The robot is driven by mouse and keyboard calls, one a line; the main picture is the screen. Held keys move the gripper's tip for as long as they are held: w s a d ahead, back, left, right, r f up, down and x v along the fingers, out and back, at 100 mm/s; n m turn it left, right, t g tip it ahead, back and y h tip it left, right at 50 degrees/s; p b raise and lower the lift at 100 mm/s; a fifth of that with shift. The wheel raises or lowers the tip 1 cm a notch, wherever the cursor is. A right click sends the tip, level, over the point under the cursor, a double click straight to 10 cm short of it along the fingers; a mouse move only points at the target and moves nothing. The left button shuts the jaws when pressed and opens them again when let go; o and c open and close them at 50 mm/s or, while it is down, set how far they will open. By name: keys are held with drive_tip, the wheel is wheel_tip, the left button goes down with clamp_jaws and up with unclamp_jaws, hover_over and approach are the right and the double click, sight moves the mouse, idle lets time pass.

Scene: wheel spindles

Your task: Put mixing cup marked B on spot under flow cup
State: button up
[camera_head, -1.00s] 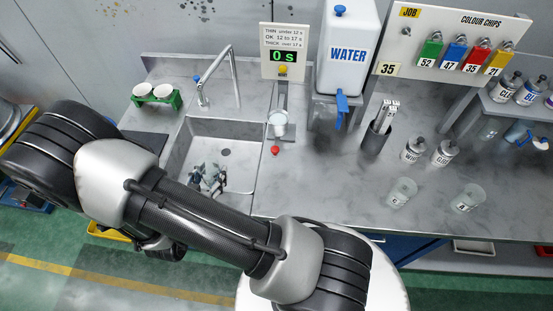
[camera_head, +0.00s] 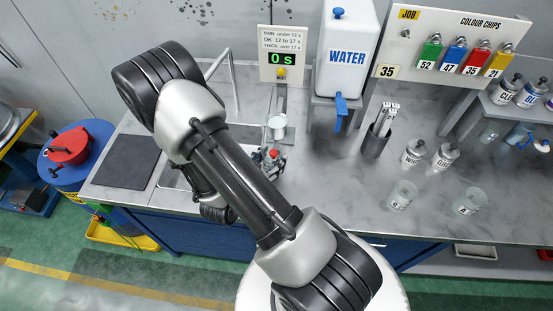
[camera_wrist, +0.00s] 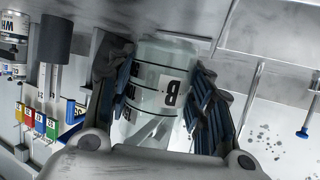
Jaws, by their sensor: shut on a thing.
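The clear mixing cup marked B (camera_wrist: 150,95) fills the middle of the wrist view, with black bands and a white B label. My gripper (camera_wrist: 160,105) is shut on it, with a finger on each side. In the head view, my gripper (camera_head: 268,165) is over the right edge of the sink, just in front of the flow cup (camera_head: 277,124) on its stand. The arm hides most of the held cup there. The spot under the flow cup is not clearly seen. The wrist picture is upside down; I cannot tell whether the cup touches the bench.
A red knob (camera_head: 274,154) shows beside my gripper. The timer sign (camera_head: 283,57) reads 0 s. Two other clear cups (camera_head: 401,195) (camera_head: 468,200) stand on the bench at right.

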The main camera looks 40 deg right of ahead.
drive_tip(key=d, duration=0.1)
drive_tip(key=w+d, duration=0.1)
drive_tip(key=d, duration=0.1)
drive_tip(key=shift+d, duration=0.15)
drive_tip(key=shift+f+b, duration=0.7)
drive_tip(key=shift+f, duration=1)
drive_tip(key=shift+f, duration=0.15)
drive_tip(key=o, duration=1.1)
drive_tip(key=shift+o, duration=0.2)
